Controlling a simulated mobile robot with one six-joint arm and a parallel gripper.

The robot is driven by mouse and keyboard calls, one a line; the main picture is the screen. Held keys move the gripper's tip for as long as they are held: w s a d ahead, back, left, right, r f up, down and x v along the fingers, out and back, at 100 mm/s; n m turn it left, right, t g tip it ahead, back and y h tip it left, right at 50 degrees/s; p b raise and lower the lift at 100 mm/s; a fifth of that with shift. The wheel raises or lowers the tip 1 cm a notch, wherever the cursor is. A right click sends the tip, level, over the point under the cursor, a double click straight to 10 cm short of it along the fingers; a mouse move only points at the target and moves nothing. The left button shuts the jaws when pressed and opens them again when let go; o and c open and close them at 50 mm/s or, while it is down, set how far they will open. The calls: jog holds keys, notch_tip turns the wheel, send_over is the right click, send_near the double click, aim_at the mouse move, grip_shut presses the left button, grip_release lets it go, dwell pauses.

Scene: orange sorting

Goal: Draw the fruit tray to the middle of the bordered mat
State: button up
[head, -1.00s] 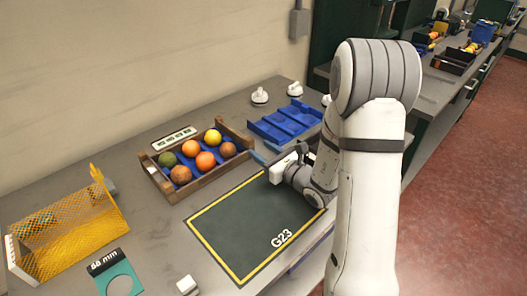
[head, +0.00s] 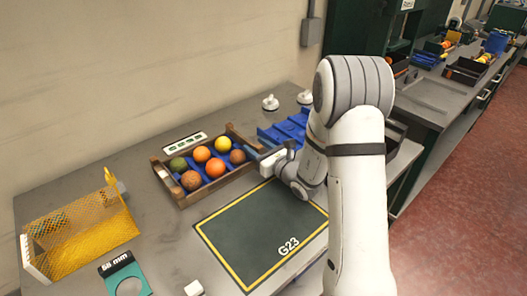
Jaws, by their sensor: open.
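The fruit tray (head: 187,199) is a wooden-sided box with a blue insert, on the grey bench behind the mat. It holds several round fruits: a green one, a yellow one, orange ones and brownish ones. The bordered mat (head: 250,236) is dark green with a yellow edge and the mark "G23"; it lies flat and empty in front of the tray. My gripper (head: 262,153) is open at the right end of the tray, its fingers pointing left at the tray's side. I cannot tell whether the fingers touch or straddle the tray wall.
A yellow mesh basket (head: 85,231) stands at the left. A teal "68 mm" gauge (head: 121,268) and a small white block (head: 194,288) lie near the front. A blue divided tray (head: 284,131) and white knobs (head: 270,102) are behind my arm.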

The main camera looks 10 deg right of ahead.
jog(key=shift+w+a, duration=0.1)
jog(key=shift+w, duration=0.05)
grip_shut()
dwell(0.5)
